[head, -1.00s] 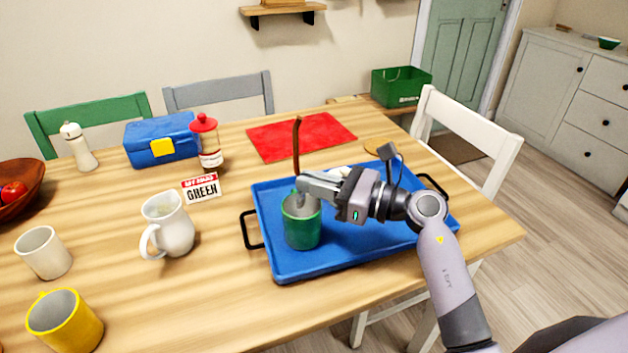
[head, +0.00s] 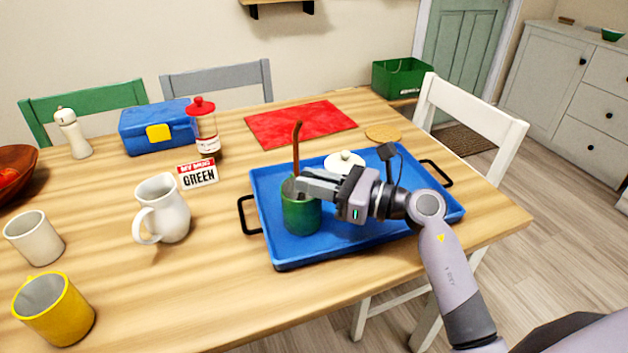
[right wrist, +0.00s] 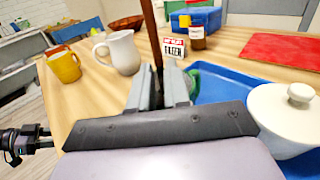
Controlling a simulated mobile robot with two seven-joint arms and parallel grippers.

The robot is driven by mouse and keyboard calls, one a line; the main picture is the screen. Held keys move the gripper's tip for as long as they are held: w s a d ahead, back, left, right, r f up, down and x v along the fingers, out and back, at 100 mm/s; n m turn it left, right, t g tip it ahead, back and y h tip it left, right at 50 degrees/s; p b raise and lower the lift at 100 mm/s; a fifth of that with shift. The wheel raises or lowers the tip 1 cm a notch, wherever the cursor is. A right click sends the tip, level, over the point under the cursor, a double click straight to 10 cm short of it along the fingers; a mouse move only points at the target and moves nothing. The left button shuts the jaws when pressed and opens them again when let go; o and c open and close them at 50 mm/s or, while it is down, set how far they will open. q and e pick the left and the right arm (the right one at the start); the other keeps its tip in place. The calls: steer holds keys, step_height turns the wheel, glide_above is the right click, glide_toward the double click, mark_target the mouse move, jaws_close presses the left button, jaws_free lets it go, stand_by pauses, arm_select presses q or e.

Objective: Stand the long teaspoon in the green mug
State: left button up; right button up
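The teaspoon (head: 296,148) is a long, thin brown piece, standing near upright at the green mug (head: 302,218). The mug stands upright on the blue tray (head: 285,254). My right gripper (head: 304,190) is at the mug's rim with its fingers closed around the spoon. In the right wrist view the spoon (right wrist: 152,40) rises between the two fingertips (right wrist: 160,78), with part of the mug (right wrist: 194,82) behind them. The spoon's lower end is hidden by the fingers and the mug. I cannot tell whether it touches the mug's bottom.
A white lidded bowl (right wrist: 293,118) is on the tray, close to my right gripper. A white jug (head: 163,210), a GREEN sign (head: 198,175), a yellow mug (head: 55,310) and a cream cup (head: 34,238) stand left of the tray. A red mat (head: 300,124) lies behind.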

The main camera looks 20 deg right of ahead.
steer(key=shift+o, duration=1.3)
steer(key=v, duration=0.7)
steer(key=shift+b, duration=0.35)
steer(key=shift+d, duration=0.1)
